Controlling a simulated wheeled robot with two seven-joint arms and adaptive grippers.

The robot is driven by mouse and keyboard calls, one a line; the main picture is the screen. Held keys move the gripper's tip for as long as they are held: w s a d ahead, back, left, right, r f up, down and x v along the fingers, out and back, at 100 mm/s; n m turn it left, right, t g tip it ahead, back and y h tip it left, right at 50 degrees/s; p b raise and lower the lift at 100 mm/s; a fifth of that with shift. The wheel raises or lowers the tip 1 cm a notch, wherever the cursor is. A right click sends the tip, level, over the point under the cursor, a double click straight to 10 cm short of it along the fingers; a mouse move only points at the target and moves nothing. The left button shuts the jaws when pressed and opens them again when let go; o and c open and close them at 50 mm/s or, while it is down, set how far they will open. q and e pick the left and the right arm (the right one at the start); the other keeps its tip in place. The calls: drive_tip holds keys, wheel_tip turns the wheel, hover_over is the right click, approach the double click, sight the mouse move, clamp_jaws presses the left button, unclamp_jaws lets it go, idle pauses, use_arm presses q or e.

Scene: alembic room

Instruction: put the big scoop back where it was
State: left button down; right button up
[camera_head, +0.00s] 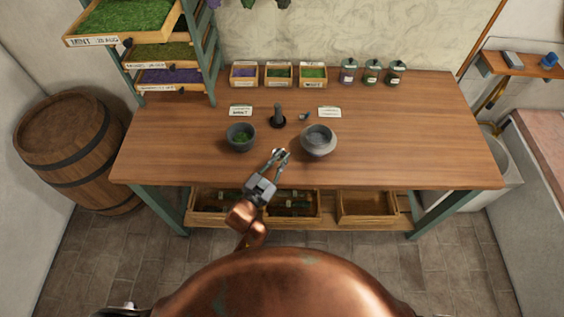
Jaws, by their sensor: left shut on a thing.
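My left gripper (281,156) is over the front middle of the wooden table, between a dark bowl and a grey stone bowl. It is shut on a small, light grey thing that looks like the big scoop; the fingers hide most of it, so its shape is hard to tell. A small dark grey object (304,117), perhaps another scoop, lies behind the stone bowl, near the right label card (329,112). My right gripper is not in view.
The dark bowl (240,138) holds green herbs; the grey stone bowl (319,141) is right of the gripper. A dark upright pestle-like thing (278,115) stands behind. Herb boxes (279,75) and jars (372,72) line the back. The table's right side (430,135) is clear.

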use_arm(q)
drive_tip(key=shift+w+d+f, duration=0.1)
drive_tip(key=shift+w+f, duration=0.2)
drive_tip(key=shift+f, duration=0.05)
drive_tip(key=shift+f+b, duration=0.35)
drive_tip(key=shift+f, duration=1.2)
drive_tip(key=shift+f, duration=0.15)
drive_tip(key=c, duration=2)
unclamp_jaws()
drive_tip(key=shift+o, duration=0.2)
